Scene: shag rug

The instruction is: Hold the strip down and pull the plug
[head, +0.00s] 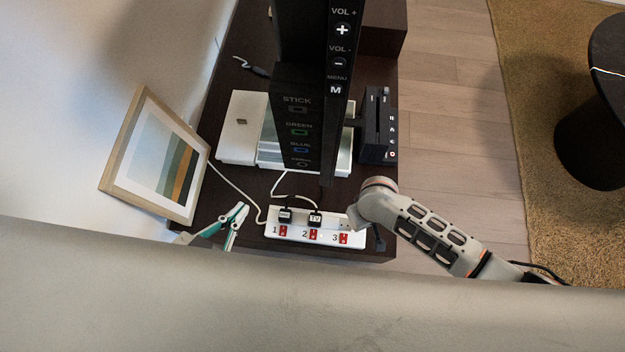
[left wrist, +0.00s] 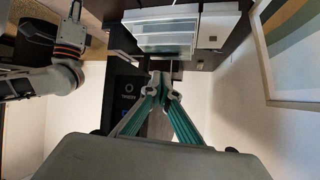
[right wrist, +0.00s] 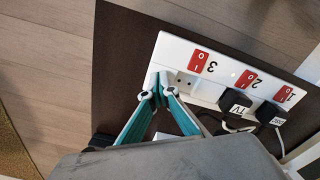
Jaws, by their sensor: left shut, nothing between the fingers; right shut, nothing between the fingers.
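The white power strip (head: 268,228) lies near the front edge of the dark cabinet top, with red switches numbered 1 to 3. A black plug (head: 285,215) sits at position 1 and a black plug marked TV (head: 315,219) at position 2. Both plugs also show in the right wrist view (right wrist: 272,114) (right wrist: 235,104). Socket 3 is empty. My left gripper (head: 242,208) is shut and empty, left of the strip; it also shows in the left wrist view (left wrist: 163,88). My right gripper (right wrist: 157,95) is shut and empty by the strip's socket 3 end; I cannot tell whether it touches.
A framed picture (head: 157,155) leans at the left. A tall black device with labelled buttons (head: 300,125) stands behind the strip. A white console (head: 240,125) and a black box (head: 376,125) stand near it. White cords run back from the plugs.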

